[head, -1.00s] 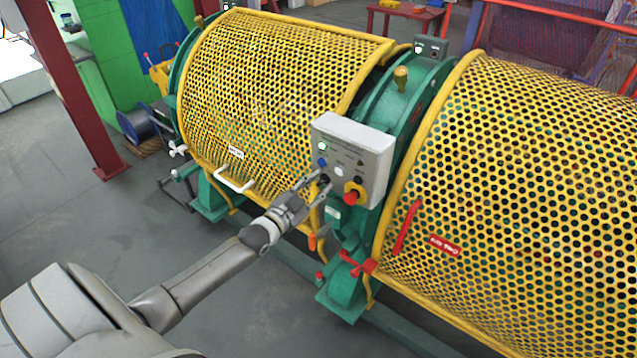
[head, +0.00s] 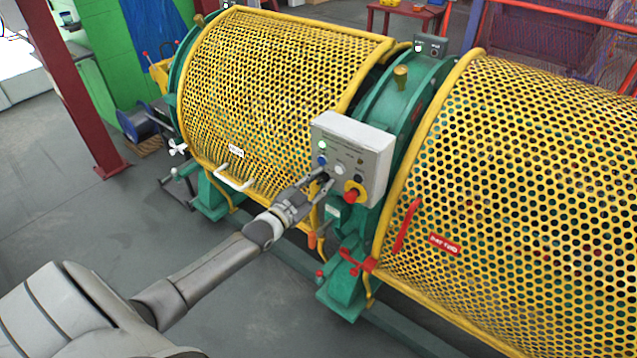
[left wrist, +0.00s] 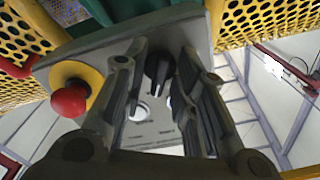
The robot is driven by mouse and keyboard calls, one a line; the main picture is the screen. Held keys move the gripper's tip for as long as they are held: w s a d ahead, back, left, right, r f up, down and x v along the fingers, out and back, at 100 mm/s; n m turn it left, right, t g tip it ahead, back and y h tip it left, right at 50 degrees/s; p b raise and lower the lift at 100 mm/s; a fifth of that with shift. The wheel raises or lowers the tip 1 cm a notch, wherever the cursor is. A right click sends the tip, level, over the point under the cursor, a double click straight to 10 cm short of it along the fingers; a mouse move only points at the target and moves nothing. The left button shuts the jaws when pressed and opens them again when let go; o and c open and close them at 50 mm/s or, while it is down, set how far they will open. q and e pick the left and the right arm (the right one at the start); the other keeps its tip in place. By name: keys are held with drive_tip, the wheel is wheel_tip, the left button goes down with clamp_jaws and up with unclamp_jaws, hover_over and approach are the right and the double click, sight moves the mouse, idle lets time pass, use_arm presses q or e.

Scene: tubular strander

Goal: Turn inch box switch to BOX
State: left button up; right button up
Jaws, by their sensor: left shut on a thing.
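The grey inch box (head: 376,150) is mounted on the green frame between two yellow mesh guards. Its face carries small lamps, buttons and a red knob on a yellow base (head: 351,193), which also shows in the left wrist view (left wrist: 69,99). My left gripper (head: 322,180) is at the lower left of the box face. In the left wrist view, its fingers (left wrist: 159,65) stand on either side of the black switch knob (left wrist: 159,66) and are shut on it. The knob's label cannot be read. My right gripper is out of view.
The left yellow guard (head: 270,90) and right guard (head: 530,200) flank the box closely. A red handle (head: 357,264) and an orange grip (head: 312,241) are below it. Open grey floor (head: 90,215) lies at the left.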

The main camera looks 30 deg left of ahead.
use_arm(q)
drive_tip(key=n, duration=0.6)
drive_tip(key=shift+f, duration=0.1)
drive_tip(key=n+b, duration=0.1)
drive_tip(key=n, duration=0.4)
drive_tip(key=shift+n, duration=0.3)
idle(0.4)
drive_tip(key=o, duration=0.7)
drive_tip(key=shift+c, duration=0.2)
drive_tip(key=shift+s, duration=0.15)
drive_tip(key=s, duration=1.1)
drive_tip(key=shift+s+a, duration=0.4)
drive_tip(key=shift+a, duration=0.05)
